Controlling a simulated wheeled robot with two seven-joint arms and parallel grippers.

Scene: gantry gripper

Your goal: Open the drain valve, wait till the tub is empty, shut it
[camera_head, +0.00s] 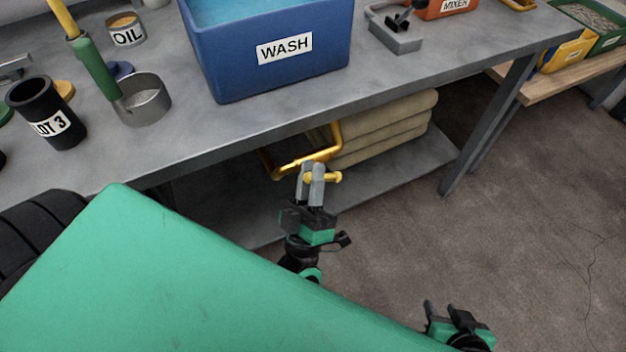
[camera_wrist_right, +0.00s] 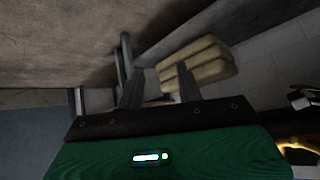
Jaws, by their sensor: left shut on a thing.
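The blue tub marked WASH (camera_head: 228,76) stands on the grey bench with light blue liquid inside. Below the bench's front edge is a yellow bent pipe or bar (camera_head: 336,133). A short yellow handle (camera_head: 334,177) sits at its lower end; I take it to be the drain valve's handle, though the valve body is not clear. My left gripper (camera_head: 312,170) is shut on this handle. My right gripper (camera_head: 442,308) is low at the right over the floor, apart from everything. Its fingers stand apart and empty in the right wrist view (camera_wrist_right: 160,85).
Folded tan sacks (camera_head: 385,130) lie on the lower shelf (camera_head: 405,160) behind the handle. On the bench stand a black LOT 3 cup (camera_head: 33,101), an OIL can (camera_head: 125,30), a metal cup (camera_head: 146,105) and a grey fixture (camera_head: 396,36). The floor at right is clear.

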